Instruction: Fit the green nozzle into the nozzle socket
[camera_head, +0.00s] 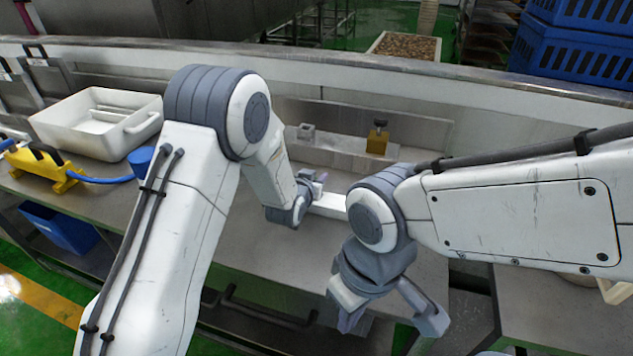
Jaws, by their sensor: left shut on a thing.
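My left gripper (318,186) is over the back part of the metal bench, low in front of the back ledge. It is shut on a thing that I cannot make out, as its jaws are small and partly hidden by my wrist. My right gripper (390,312) is open and empty, above the bench's front edge, with its fingers wide apart and pointing down. I cannot make out a green nozzle. I cannot tell which fixture is the nozzle socket. On the back ledge are a small grey block (306,131) and a brass-coloured block with a dark top (378,140).
A white tub (75,125) stands at the bench's left. A yellow tool (42,166) with a blue hose lies in front of it. A pale bar (332,206) lies beside my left gripper. Blue crates (570,60) are stacked at the back right. The bench (250,262) between my arms is clear.

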